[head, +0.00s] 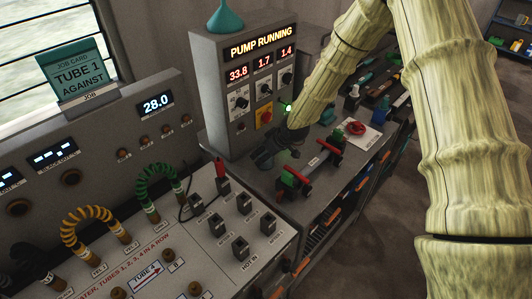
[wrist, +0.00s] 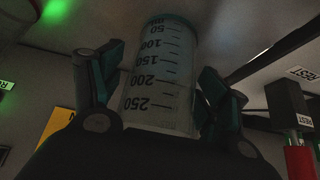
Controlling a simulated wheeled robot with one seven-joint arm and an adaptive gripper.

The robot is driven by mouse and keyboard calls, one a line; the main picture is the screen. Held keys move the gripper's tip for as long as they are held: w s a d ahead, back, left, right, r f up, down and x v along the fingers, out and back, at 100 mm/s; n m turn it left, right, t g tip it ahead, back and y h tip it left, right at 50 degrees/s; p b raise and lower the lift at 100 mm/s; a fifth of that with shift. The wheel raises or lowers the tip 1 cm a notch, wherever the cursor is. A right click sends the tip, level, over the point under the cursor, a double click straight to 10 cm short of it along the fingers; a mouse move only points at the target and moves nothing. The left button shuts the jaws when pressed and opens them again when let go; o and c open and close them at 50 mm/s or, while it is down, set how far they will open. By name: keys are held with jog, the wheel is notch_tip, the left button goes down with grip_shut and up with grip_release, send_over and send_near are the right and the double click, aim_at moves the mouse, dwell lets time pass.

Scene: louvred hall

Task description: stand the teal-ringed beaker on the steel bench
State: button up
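The clear graduated beaker (wrist: 162,80) fills the middle of the wrist view, with a teal ring (wrist: 172,19) at its far end. Its near end is partly hidden by my gripper's dark body. My gripper (wrist: 163,75) has one teal-padded finger on each side of it. A narrow dark gap shows at the left finger; whether the pads press on the glass is unclear. In the head view my gripper (head: 268,158) is low over the steel bench (head: 252,181), in front of the pump box, with the beaker (head: 284,160) small and dim beside it. Whether it touches the bench is unclear.
The grey pump box (head: 222,105) stands close behind my gripper. A rack with red and green ends (head: 312,172) lies just right of it. A white card with a red ring (head: 356,129) is farther right. A console with hoses (head: 150,225) fills the left.

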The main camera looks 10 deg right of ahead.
jog(key=shift+r, duration=0.25)
jog(key=b+v, duration=0.3)
jog(key=v, duration=0.9)
dwell(1.4)
